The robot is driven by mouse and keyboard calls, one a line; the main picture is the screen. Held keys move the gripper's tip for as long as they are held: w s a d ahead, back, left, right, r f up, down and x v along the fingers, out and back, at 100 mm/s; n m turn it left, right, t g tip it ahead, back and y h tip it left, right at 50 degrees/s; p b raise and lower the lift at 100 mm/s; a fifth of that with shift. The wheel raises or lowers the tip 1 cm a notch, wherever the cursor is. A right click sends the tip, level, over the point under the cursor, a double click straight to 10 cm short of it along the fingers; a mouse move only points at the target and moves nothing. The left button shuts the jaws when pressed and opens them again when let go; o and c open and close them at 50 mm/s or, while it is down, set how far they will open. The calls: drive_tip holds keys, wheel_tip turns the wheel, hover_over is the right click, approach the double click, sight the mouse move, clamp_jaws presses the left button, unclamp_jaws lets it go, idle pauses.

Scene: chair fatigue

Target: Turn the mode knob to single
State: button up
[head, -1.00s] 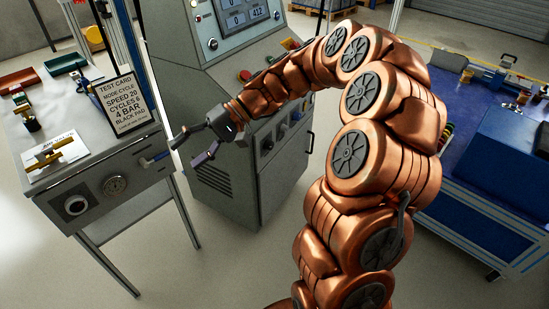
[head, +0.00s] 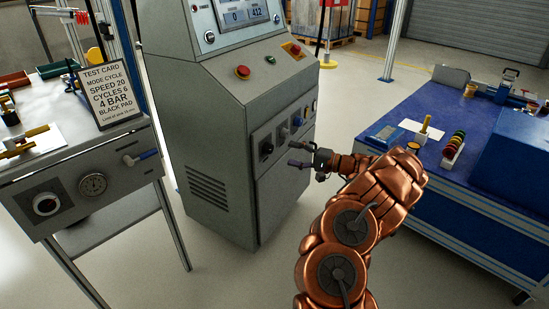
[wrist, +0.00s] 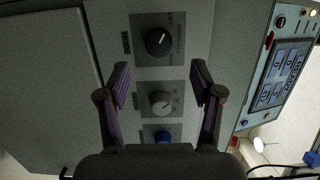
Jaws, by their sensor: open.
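Three knobs sit in a row on the grey cabinet front: a black knob (head: 267,148), a grey knob (head: 283,133) and a blue knob (head: 298,121). The wrist view shows the black knob (wrist: 158,41) at the top, the grey knob (wrist: 161,103) in the middle and part of the blue knob (wrist: 162,137) below. The black knob's white mark points up and right.
The cabinet (head: 205,125) has a red button (head: 243,72) and a display (head: 240,15) above. A bench with a test card (head: 108,94) stands left. A blue table (head: 395,165) with small items stands right. Floor is clear between.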

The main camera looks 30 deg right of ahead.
sight(272, 150)
drive_tip(key=shift+b+x, duration=0.7)
drive_tip(key=shift+x, duration=3)
drive_tip(key=shift+w+d+f, duration=0.1)
drive_tip(key=shift+d+f, duration=0.05)
drive_tip(key=shift+c, duration=0.3)
drive_tip(key=c, duration=1.1)
drive_tip(key=shift+m, duration=0.3)
drive_tip(key=shift+m+t+p, duration=0.3)
drive_tip(key=shift+m+p, duration=0.5)
drive_tip(key=shift+m, duration=0.4)
drive_tip(key=m, duration=0.5)
drive_tip(key=shift+f+t+p, duration=0.15)
drive_tip(key=shift+t+p, duration=0.2)
drive_tip(key=shift+t, duration=0.05)
